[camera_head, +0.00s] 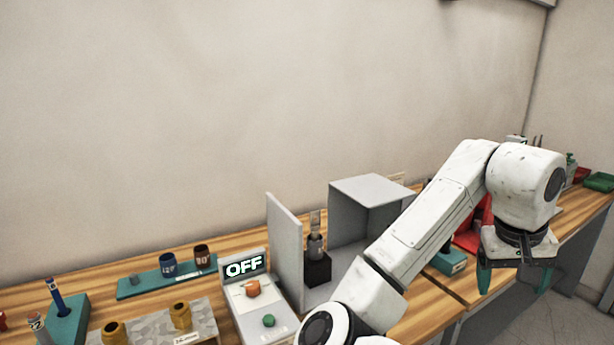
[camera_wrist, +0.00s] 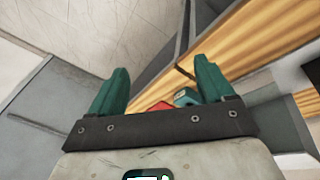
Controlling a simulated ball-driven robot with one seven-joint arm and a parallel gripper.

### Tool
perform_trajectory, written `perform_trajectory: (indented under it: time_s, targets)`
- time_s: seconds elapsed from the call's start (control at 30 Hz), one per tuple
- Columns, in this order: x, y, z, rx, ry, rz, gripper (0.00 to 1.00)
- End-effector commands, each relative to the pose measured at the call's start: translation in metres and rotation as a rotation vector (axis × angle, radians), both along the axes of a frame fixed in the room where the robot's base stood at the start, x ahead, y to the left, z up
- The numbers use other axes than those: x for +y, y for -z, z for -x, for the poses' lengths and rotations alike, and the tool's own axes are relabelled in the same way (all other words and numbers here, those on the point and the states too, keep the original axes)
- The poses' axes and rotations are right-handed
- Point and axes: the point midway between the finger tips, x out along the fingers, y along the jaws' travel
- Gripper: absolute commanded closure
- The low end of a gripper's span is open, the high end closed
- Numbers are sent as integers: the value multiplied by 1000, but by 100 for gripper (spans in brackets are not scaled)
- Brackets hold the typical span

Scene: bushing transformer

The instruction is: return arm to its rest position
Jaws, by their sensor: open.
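My white arm (camera_head: 430,225) reaches up from the bottom of the head view and bends over to the right. My gripper (camera_head: 514,280) hangs at its end, pointing down near the bench's front edge at the right. Its two green fingers are apart with nothing between them. In the wrist view my gripper (camera_wrist: 160,85) also shows both green fingers spread and empty, with the bench edge and floor beyond them.
A wooden bench (camera_head: 420,315) runs along the wall. On it stand a control box (camera_head: 262,300) reading OFF, a grey open enclosure (camera_head: 372,190), a teal rack (camera_head: 165,280) with two cups, and a teal block (camera_head: 68,325). Red and green trays (camera_head: 598,182) lie far right. Floor (camera_head: 560,325) is clear.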

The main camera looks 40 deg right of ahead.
Motion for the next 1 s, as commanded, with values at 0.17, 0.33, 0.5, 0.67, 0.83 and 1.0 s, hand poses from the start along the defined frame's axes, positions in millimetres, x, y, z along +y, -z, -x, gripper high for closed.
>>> perform_trajectory:
  time_s: [0.17,0.33,0.5,0.67,0.83,1.0]
  targets:
    - [-11,16,-10,45,-59,149,19]
    - [-14,36,-31,65,-168,282,19]
    - [-2,67,-56,65,-314,359,19]
    - [24,108,-76,52,-471,371,19]
    - [68,164,-86,33,-642,313,19]
    - [129,228,-76,12,-796,182,19]
